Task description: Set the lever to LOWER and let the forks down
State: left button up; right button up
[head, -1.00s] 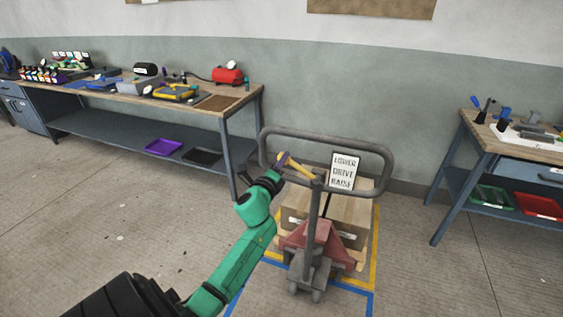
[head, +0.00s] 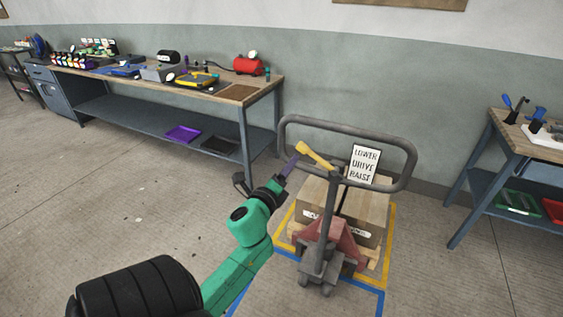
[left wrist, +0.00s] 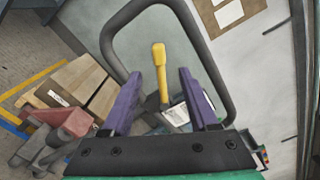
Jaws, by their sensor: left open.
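The yellow lever (head: 314,154) sticks out to the upper left from the pallet truck's grey handle post. It also shows in the left wrist view (left wrist: 159,68), between and beyond my purple fingers. My left gripper (head: 291,161) is open, close to the lever's free end. In the left wrist view, the open left gripper (left wrist: 155,95) has one finger on each side of the lever, with gaps. The sign (head: 364,164) reads LOWER, DRIVE, RAISE. The pallet truck (head: 322,262) stands at a pallet with boxes (head: 361,215). The forks are hidden under the load. My right gripper is not in view.
The grey handle loop (head: 352,129) rises around the lever and sign. A workbench (head: 180,90) with tools stands at the left, another workbench (head: 527,150) at the right. Yellow and blue floor tape (head: 340,281) surrounds the truck. Open floor lies at the left.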

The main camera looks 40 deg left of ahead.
pick_arm(q)
jog(key=v, duration=0.4)
jog(key=shift+s+d+b, duration=0.15)
jog(key=shift+s+b, duration=0.2)
jog(key=shift+f, duration=0.1)
jog(key=s+d+f+n+g+h, duration=0.1)
jog(key=s+d+f+n+g, duration=0.15)
jog(key=f, duration=0.95)
jog(key=s+d+f+n+g+h, duration=0.1)
jog(key=f+n+g, duration=0.25)
jog(key=f, duration=0.85)
jog(key=s+d+f+n+g+h, duration=0.1)
jog(key=s+f+n+g+h, duration=0.15)
jog(key=f, duration=1.05)
jog(key=s+d+f+n+g, duration=0.3)
jog(key=s+d+f+n, duration=0.1)
jog(key=s+f, duration=0.6)
jog(key=s+d+f+n+g+h, duration=0.1)
jog(key=s+d+f+n+g, duration=0.3)
jog(key=s+f, duration=0.6)
jog(key=s+n, duration=0.1)
jog(key=s, duration=0.4)
jog(key=shift+s, duration=0.3)
